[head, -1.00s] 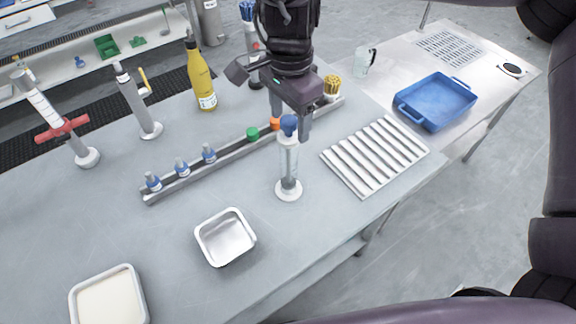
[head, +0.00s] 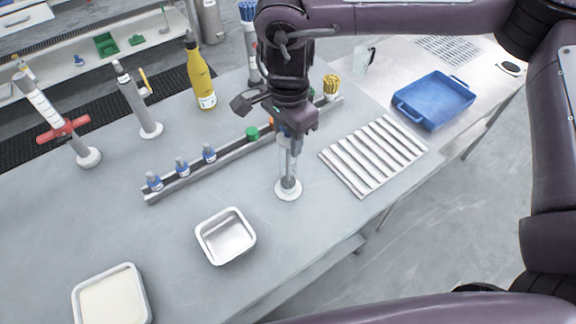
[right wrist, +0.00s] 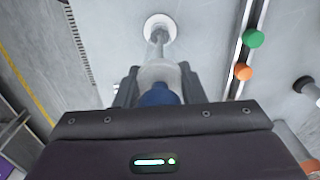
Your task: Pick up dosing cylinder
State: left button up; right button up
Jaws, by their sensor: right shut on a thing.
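The dosing cylinder, a clear upright tube (head: 288,168) with a blue top and a round white base, stands on the grey table right of centre. In the right wrist view its blue top (right wrist: 159,95) sits between the fingers and its white base (right wrist: 159,27) shows beyond. My right gripper (head: 289,141) has come down over its upper part from above and is shut on it; the gripper hides the blue top in the head view. The base appears to rest on the table. My left gripper is not in view.
A rail (head: 222,161) with small blue-capped bottles and green and orange caps runs close behind the cylinder. A ribbed white rack (head: 373,156) lies to its right, a metal tray (head: 225,237) in front left. A yellow bottle (head: 201,75) stands at the back.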

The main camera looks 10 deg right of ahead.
grip_shut()
jog(key=shift+r, duration=0.15)
